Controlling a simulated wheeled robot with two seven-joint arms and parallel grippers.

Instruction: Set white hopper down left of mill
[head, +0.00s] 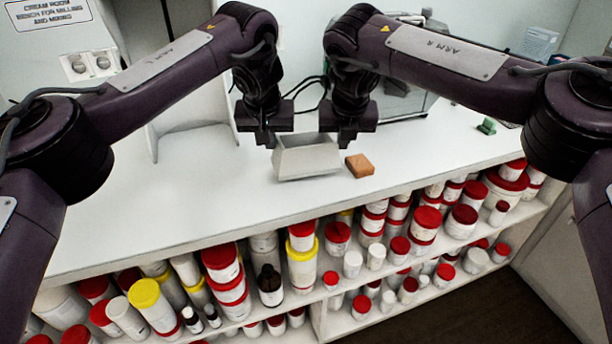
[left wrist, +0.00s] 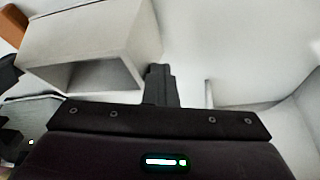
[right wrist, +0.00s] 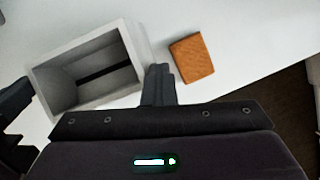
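The white hopper (head: 307,160), an open-topped pale box, is between my two grippers over the front of the bench. It also shows in the left wrist view (left wrist: 85,35) and, with its hollow inside, in the right wrist view (right wrist: 55,75). My left gripper (head: 265,138) is shut, its fingers close against the hopper's left side. My right gripper (head: 346,136) is shut at the hopper's right side. I cannot tell whether the hopper rests on the bench or is slightly raised. The grey mill (head: 405,98) stands behind my right gripper, partly hidden.
An orange-brown block (head: 360,166) lies just right of the hopper. A green item (head: 487,126) lies at the back right. The white bench top (head: 190,195) is clear at the left front. Shelves below hold several red- and yellow-lidded tubs.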

